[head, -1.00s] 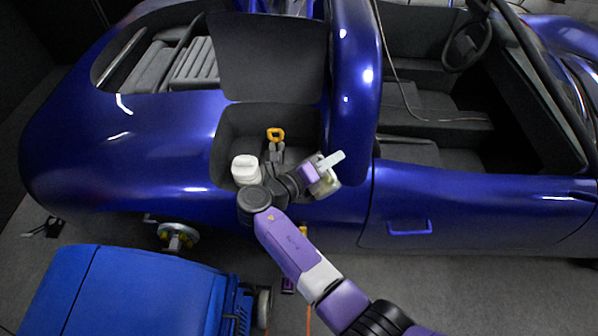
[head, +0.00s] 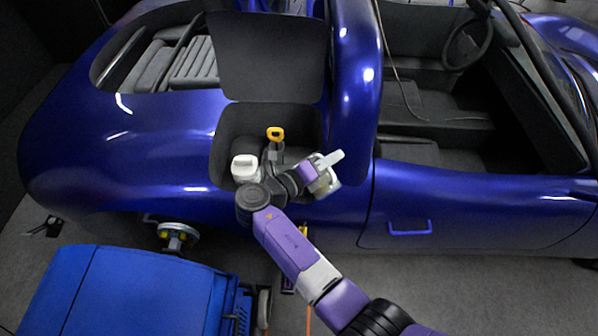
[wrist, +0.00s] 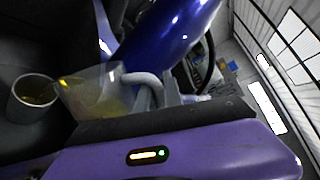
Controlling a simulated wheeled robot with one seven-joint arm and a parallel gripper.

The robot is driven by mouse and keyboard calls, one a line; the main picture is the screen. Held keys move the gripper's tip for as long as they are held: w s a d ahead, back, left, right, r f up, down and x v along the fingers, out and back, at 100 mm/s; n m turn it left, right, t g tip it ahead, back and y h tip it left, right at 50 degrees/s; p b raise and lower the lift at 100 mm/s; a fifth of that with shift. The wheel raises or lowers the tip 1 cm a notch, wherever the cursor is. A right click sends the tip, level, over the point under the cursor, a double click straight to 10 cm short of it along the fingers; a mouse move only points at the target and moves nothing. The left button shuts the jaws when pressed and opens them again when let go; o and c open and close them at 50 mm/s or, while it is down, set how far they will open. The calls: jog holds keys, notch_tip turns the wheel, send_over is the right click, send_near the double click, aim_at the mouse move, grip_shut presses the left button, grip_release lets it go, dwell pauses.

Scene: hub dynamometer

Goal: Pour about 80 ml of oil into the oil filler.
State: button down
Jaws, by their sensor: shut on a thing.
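My gripper (head: 312,172) is shut on the handle of a translucent jug (head: 328,184), in front of the open rear compartment. In the wrist view the jug (wrist: 92,92) is tilted, with yellow oil inside and its lip toward a grey round opening. That opening, apparently the oil filler (wrist: 35,103), has yellow in it. The lip appears close to the filler's rim; I cannot make out a stream. In the head view my wrist hides much of this area, and I cannot pick out the filler's mouth.
A white-capped container (head: 244,166) stands in the compartment left of my wrist. The raised lid (head: 268,55) and blue bodywork (head: 352,100) bound the space. A blue cart (head: 130,295) stands at lower left.

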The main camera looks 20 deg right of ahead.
jog(key=shift+w+a+n+b, duration=0.15)
jog(key=shift+w+n+b, duration=0.25)
jog(key=shift+w, duration=0.05)
dwell(0.8)
jog(key=shift+r, duration=0.1)
jog(key=shift+w+p, duration=0.15)
jog(key=shift+p, duration=0.35)
